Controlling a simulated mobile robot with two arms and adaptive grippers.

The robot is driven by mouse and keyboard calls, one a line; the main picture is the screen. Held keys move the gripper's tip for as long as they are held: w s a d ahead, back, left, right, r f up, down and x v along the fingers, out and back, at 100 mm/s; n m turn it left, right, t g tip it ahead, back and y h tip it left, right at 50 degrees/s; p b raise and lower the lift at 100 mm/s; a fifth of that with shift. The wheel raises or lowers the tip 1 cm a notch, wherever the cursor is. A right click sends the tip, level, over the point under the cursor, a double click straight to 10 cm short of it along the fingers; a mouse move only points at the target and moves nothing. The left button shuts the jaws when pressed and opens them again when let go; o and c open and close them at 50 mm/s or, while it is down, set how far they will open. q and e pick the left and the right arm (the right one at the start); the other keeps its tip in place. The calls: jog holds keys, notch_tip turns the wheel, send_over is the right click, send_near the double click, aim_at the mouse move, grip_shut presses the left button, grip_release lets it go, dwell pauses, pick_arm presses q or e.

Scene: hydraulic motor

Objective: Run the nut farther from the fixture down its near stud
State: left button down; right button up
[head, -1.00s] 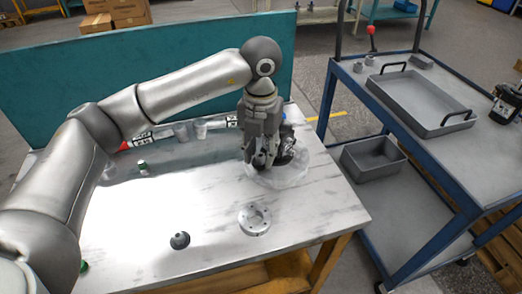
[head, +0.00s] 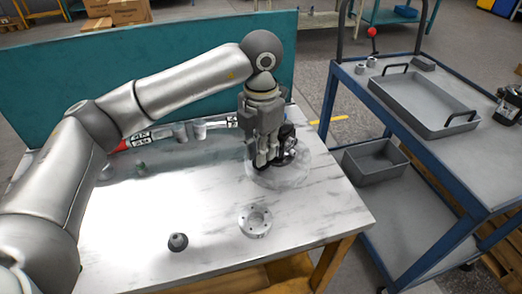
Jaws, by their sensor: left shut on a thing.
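My left gripper (head: 265,160) points down at the left side of a dark fixture (head: 287,150), which stands on a round pale base plate (head: 275,178) on the table. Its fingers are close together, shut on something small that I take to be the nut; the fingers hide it. The stud is hidden behind the gripper, so I cannot tell how far down the nut sits. A second nut does not show clearly. My right gripper is not in view.
A grey flange ring (head: 255,221) and a dark domed part (head: 178,242) lie on the table (head: 215,210) in front. Small cups (head: 199,131) stand behind. A blue cart (head: 420,100) with a grey tray (head: 425,102) stands at the right.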

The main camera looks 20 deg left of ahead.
pick_arm(q)
jog(key=shift+a+f, duration=0.1)
jog(key=c, duration=1.6)
grip_release()
jog(key=shift+o, duration=0.2)
jog(key=n, duration=0.6)
jog(key=shift+w, duration=0.1)
jog(key=shift+o, duration=0.3)
jog(key=shift+r, duration=0.2)
grip_shut()
